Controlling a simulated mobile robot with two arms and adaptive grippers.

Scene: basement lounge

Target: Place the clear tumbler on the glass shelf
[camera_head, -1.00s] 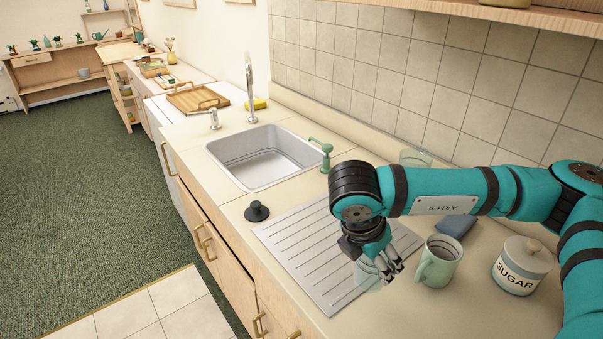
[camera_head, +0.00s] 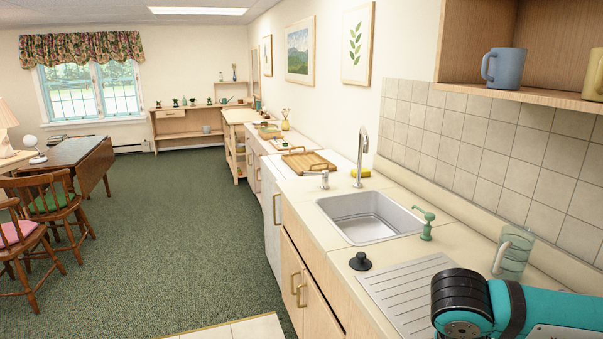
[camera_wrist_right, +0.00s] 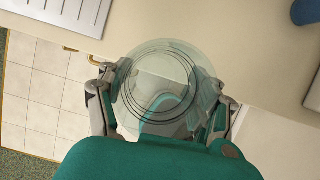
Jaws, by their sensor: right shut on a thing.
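The clear tumbler (camera_wrist_right: 160,85) is seen from above in the wrist view, between the two fingers of my right gripper (camera_wrist_right: 162,98). The gripper is shut on it. Its round rim faces the camera, and the counter's front edge shows beyond it. In the head view only my right arm shows at the bottom right; the gripper and the tumbler are out of frame. My left gripper is in neither view. A wooden wall shelf (camera_head: 550,98) at the upper right holds a blue mug (camera_head: 503,68) and a partly cut-off cream mug. I cannot identify a glass shelf for certain.
A greenish glass vessel with a handle (camera_head: 515,255) stands on the counter by the tiled wall. The drainboard (camera_head: 405,290), black plug (camera_head: 360,261), sink (camera_head: 368,217) and green dispenser (camera_head: 426,224) lie left of my arm.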

